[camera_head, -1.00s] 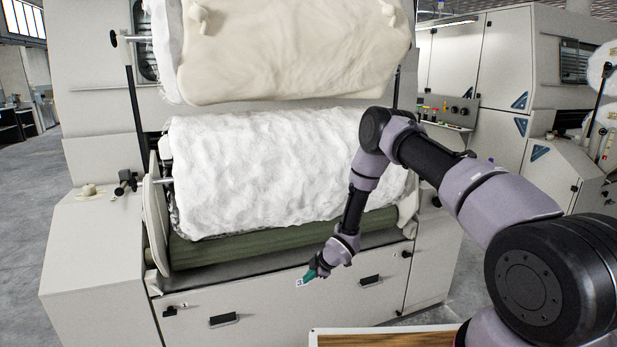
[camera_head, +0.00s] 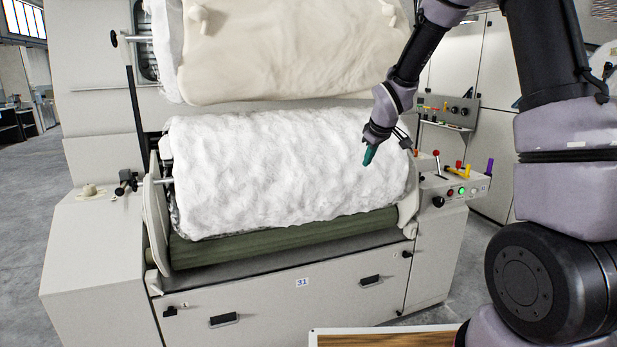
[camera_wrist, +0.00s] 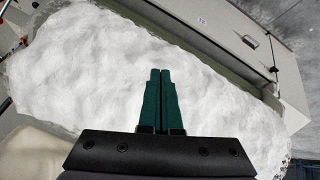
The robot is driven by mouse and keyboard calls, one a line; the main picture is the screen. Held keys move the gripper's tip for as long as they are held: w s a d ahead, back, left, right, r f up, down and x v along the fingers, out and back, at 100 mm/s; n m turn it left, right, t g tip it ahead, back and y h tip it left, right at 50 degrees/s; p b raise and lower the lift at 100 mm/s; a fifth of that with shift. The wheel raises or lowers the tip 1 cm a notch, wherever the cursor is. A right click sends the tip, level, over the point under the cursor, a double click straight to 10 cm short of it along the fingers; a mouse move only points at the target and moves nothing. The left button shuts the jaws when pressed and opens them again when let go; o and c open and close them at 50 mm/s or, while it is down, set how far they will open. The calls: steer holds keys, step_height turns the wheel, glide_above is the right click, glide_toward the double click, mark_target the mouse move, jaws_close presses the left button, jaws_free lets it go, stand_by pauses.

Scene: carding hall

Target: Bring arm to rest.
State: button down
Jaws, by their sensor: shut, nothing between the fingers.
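My gripper (camera_head: 369,156) has green fingers pressed together with nothing between them. In the head view it hangs in front of the right part of the large white fibre roll (camera_head: 270,170), pointing down. My arm comes down to it from the upper right. In the wrist view my gripper (camera_wrist: 160,75) is seen from behind, its closed fingers over the white fibre roll (camera_wrist: 80,70). I cannot tell how far the fingertips are from the fibre.
A cream roll (camera_head: 290,50) hangs above. A green roller (camera_head: 280,238) lies below. The control panel (camera_head: 455,188) with coloured levers and lit buttons stands right of my gripper. A framed board (camera_head: 385,338) is at the bottom. Open grey floor (camera_head: 30,210) lies at left.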

steer(key=s+d+r+m, duration=0.3)
steer(key=s+r, duration=0.4)
steer(key=s, duration=0.1)
steer(key=s+d+r+m, duration=0.4)
steer(key=s+r, duration=0.4)
steer(key=s+r+m, duration=0.1)
steer(key=s+m, duration=0.1)
steer(key=s, duration=0.6)
steer(key=s+r+m+y, duration=0.1)
steer(key=s+r+m, duration=0.1)
steer(key=s, duration=0.7)
steer(key=shift+s+m, duration=0.3)
steer(key=shift+m, duration=0.4)
steer(key=shift+a+r+t, duration=0.1)
steer(key=shift+t, duration=0.2)
